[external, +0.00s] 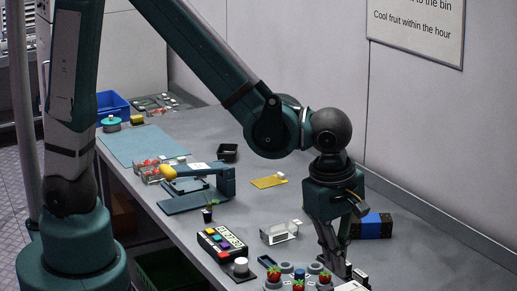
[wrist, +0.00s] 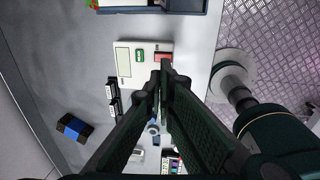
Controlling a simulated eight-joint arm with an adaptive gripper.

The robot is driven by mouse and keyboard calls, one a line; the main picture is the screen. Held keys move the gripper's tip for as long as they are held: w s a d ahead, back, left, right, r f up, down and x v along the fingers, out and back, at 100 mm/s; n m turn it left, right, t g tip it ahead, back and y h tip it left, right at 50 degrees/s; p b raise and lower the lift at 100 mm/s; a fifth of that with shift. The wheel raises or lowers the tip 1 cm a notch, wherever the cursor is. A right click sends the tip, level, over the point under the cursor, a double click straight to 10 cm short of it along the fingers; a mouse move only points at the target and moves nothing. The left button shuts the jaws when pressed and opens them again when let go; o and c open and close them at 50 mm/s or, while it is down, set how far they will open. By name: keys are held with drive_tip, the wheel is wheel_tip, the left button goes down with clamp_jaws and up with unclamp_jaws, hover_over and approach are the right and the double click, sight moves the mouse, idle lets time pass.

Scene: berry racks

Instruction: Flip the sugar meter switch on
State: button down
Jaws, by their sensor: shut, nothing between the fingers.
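My gripper (external: 341,270) points down over the front part of the bench, its fingers together and empty. In the wrist view the closed fingertips (wrist: 161,72) lie just below a red switch-like part (wrist: 163,56) in the picture. That part is at the edge of a flat white device (wrist: 122,48) with a pale display panel and a small green piece (wrist: 140,55). This may be the sugar meter; no readable label confirms it. I cannot tell whether the fingertips touch the red part, or which way it is set. The external view mostly cuts this device off.
Strawberries in a grey holder (external: 284,284) stand left of my gripper. A button box (external: 221,243), a white open frame (external: 279,233) and a blue-black block (external: 371,226) are nearby. Black upright pieces (wrist: 113,98) stand beside the white device. A wall runs along the right.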

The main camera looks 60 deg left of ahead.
drive_tip(key=shift+w+f, duration=0.25)
drive_tip(key=shift+f, duration=1.6)
drive_tip(key=shift+w+f, duration=0.25)
drive_tip(key=shift+f, duration=1.6)
drive_tip(key=shift+w+f, duration=0.25)
drive_tip(key=shift+f, duration=1.6)
drive_tip(key=shift+f, duration=0.15)
